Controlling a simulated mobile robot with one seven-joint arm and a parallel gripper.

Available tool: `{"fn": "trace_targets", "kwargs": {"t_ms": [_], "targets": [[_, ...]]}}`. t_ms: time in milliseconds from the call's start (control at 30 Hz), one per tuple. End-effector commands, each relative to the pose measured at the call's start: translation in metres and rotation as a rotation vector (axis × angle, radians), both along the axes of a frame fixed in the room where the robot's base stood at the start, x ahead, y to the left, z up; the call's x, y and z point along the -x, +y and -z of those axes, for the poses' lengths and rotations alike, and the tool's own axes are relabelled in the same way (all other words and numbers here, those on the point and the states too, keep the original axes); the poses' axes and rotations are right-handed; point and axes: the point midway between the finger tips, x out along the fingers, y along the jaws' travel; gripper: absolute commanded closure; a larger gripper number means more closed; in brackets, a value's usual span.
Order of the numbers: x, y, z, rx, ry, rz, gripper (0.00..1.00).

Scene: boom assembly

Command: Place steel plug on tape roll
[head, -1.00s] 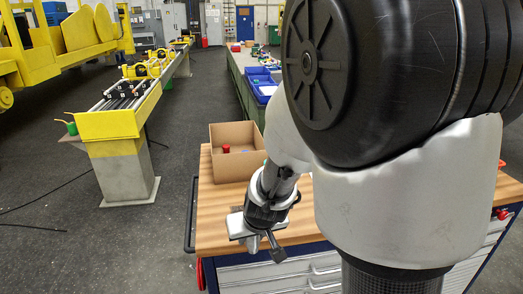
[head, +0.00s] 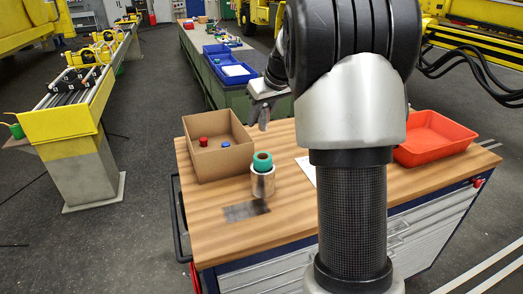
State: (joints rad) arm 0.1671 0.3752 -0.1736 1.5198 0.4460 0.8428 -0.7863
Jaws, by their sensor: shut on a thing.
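A teal tape roll (head: 262,161) stands on the wooden bench top, stacked on a pale, shiny roll (head: 262,183). My gripper (head: 258,116) is raised beyond the stack, near the bench's far edge, pointing down. It is shut on a small grey piece, which looks like the steel plug; its outline is hard to tell from the fingers at this size. The gripper and the piece are apart from the tape roll. No other steel plug shows on the bench.
A cardboard box (head: 188,164) with a red and a blue item stands left of the rolls. A dark flat plate (head: 246,211) lies in front. A white sheet (head: 306,168) and an orange tray (head: 437,133) are to the right. The front left bench top is clear.

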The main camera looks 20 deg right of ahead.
Motion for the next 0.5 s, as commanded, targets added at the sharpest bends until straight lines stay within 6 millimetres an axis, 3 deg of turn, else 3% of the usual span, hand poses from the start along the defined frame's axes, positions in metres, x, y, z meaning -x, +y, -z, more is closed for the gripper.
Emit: {"fn": "trace_targets", "kwargs": {"t_ms": [200,500], "targets": [[0.001,0.001,0.041,-0.002,0.005,0.001,1.0],[0.001,0.001,0.069,-0.001,0.003,0.0,1.0]]}}
